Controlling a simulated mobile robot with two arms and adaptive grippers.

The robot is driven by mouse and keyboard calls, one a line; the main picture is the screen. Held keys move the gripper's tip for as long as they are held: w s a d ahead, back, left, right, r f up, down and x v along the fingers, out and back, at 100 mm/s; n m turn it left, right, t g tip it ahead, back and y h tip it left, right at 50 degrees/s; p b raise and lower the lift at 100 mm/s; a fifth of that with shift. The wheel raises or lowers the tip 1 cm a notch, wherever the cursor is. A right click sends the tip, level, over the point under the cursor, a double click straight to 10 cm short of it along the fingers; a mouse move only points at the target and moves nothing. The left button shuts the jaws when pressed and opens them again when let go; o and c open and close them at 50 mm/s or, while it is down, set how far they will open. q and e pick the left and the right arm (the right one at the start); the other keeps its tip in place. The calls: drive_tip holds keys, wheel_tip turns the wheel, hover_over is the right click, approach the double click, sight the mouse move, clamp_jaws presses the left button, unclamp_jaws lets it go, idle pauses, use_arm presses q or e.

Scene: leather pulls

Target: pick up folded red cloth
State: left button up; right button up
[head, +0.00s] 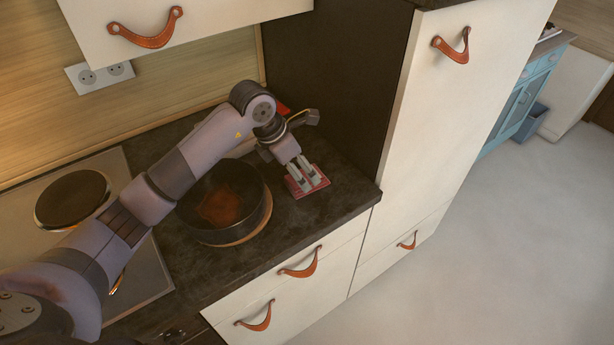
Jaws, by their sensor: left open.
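The folded red cloth (321,183) lies on the dark countertop, close to the tall cabinet. It looks like a small flat red and pinkish square. My left gripper (307,184) comes in from the left and points down over the cloth. Its fingers are open and cover the middle of the cloth. I cannot tell whether the fingertips touch it. My right gripper is not in view.
A black pan (196,233) with something brown-orange inside stands on a round wooden board (262,224) left of the cloth. A hob (150,270) is at the left. The tall white cabinet (455,110) bounds the counter at the right. A red thing (282,109) sits partly hidden behind my left wrist.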

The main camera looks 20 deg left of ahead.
sight(305, 176)
use_arm(q)
drive_tip(key=p+x, duration=0.1)
drive_tip(key=x, duration=0.2)
drive_tip(key=shift+w+d+f, duration=0.2)
drive_tip(key=shift+w+d, duration=0.05)
drive_tip(key=shift+f, duration=0.25)
drive_tip(key=shift+f, duration=0.25)
idle(0.4)
drive_tip(key=c, duration=1.2)
drive_tip(key=shift+o, duration=0.2)
drive_tip(key=shift+r, duration=0.1)
